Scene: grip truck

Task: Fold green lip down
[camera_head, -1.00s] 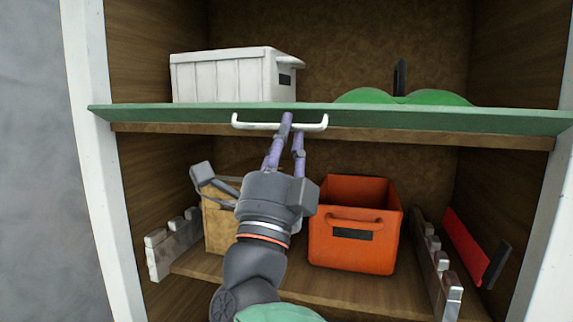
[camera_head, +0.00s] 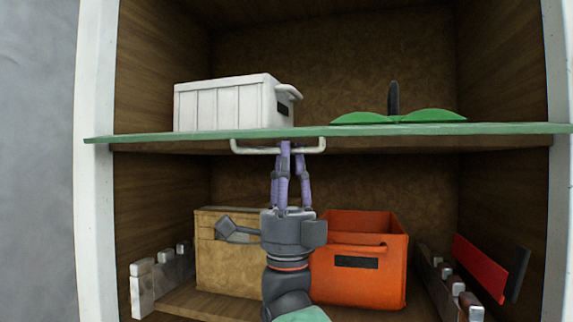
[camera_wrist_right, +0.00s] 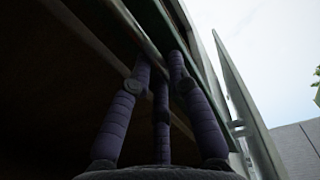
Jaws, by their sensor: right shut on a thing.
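The green lip (camera_head: 420,130) runs across the front of the upper shelf and shows almost edge-on as a thin, nearly level strip. A pale bar handle (camera_head: 312,149) hangs under its front edge, left of the middle. My right gripper (camera_head: 285,150) reaches up from below and is shut on this handle, its purple fingers pointing upward. In the right wrist view, the fingers (camera_wrist_right: 158,75) meet the underside of the bar. The fingertips partly hide the handle. My left gripper is not in view.
A white crate (camera_head: 220,106) and a green object with a dark upright part (camera_head: 394,98) are on the upper shelf. Below are a tan box (camera_head: 225,270), an orange bin (camera_head: 360,285) and a red panel (camera_head: 480,268). White posts (camera_head: 92,220) flank the shelf.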

